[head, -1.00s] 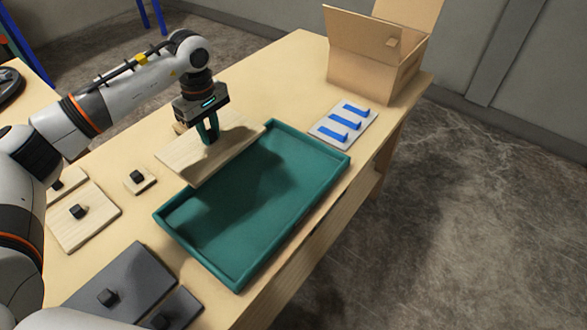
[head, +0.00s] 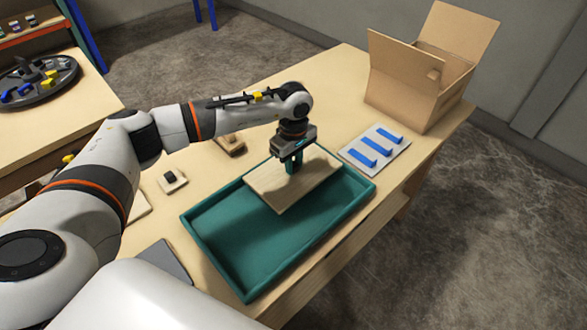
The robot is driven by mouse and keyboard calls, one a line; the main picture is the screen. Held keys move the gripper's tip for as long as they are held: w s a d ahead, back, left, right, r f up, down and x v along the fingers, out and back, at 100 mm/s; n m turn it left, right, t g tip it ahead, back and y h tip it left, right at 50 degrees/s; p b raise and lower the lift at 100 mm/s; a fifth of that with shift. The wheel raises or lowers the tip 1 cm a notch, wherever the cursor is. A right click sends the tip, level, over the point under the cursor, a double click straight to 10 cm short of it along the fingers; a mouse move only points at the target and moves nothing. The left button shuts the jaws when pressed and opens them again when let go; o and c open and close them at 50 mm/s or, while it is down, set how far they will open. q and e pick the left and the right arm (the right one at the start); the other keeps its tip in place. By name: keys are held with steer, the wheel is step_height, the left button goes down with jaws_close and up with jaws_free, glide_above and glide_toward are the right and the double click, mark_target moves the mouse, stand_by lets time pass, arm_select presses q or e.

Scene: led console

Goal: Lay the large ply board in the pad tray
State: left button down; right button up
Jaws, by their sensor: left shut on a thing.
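The large ply board (head: 283,192) is a flat, pale wooden rectangle in the head view. The board is over the far half of the green pad tray (head: 239,283). Its left corner lies close to the tray's far-left rim. I cannot tell whether it touches the tray floor or hangs just above it. The near half of the tray is empty and partly in shadow. My right gripper is not in view.
A white plate with blue strips (head: 375,150) lies right of the tray. An open cardboard box (head: 402,92) stands at the back right. A small board with a black knob (head: 172,181) and a wooden piece (head: 230,144) lie left of the tray. A grey panel (head: 165,262) is in front.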

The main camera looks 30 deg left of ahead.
mark_target(294, 164)
arm_select(q)
step_height(294, 164, down, 2)
steer(key=shift+f, duration=0.55)
steer(key=c, duration=1.2)
jaws_free()
steer(key=shift+c, duration=0.2)
steer(key=shift+r, duration=0.3)
step_height(294, 164, up, 12)
steer(key=shift+f+b, duration=0.15)
steer(key=shift+b, duration=0.85)
